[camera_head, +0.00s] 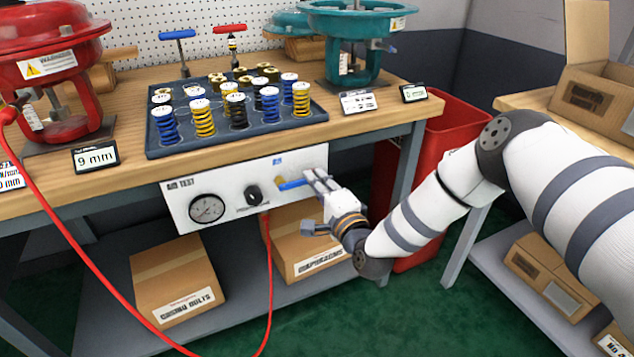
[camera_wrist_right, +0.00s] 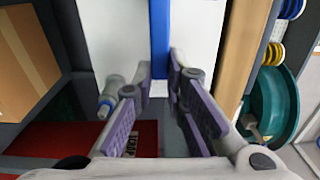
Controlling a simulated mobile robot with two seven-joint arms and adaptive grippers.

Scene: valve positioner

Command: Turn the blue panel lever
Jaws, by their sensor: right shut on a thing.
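The blue panel lever (camera_head: 292,184) sticks out to the right from the white air test panel (camera_head: 228,196) under the bench top, and lies nearly level in the head view. My right gripper (camera_head: 314,183) is at the lever's free end, shut on it. In the right wrist view, the blue lever (camera_wrist_right: 159,38) runs down from the top edge to between the fingertips of my right gripper (camera_wrist_right: 161,82). My left gripper is not in view.
The panel also has a gauge (camera_head: 206,209) and a black knob (camera_head: 254,194). A red hose (camera_head: 268,290) hangs from the panel. A tray of springs (camera_head: 190,140) stands on the bench above. A red bin (camera_head: 440,150) and cardboard boxes are nearby.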

